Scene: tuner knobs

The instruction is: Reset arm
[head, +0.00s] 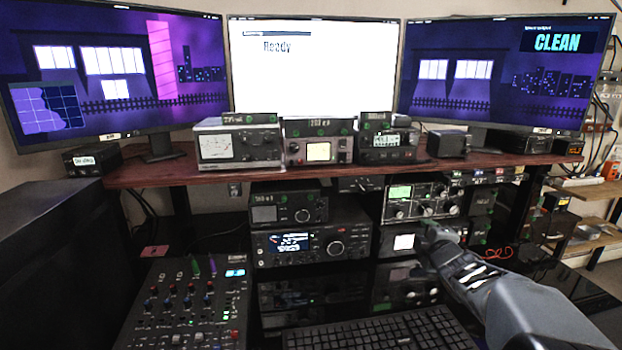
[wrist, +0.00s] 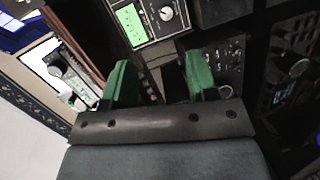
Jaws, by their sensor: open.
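My gripper (wrist: 158,76) shows in the wrist view with its two green fingers apart and nothing between them. In the head view my gripper (head: 434,236) is at the right of centre, in front of the lower radio shelf, with my arm running to the lower right. The tuner with a green display (head: 422,203) sits on that shelf just above the gripper. In the wrist view the tuner (wrist: 142,22) lies beyond the fingertips, with a dial and a knob beside its green screen. I cannot tell whether the gripper touches any radio; part of the lower units is hidden behind it.
A keyboard (head: 385,332) and a mixer (head: 187,303) lie on the desk below. A wooden shelf (head: 300,174) carries several radios under three monitors; the middle one (head: 310,67) reads "Ready", the right one (head: 500,75) "CLEAN". Red cable (head: 497,254) lies right of the radios.

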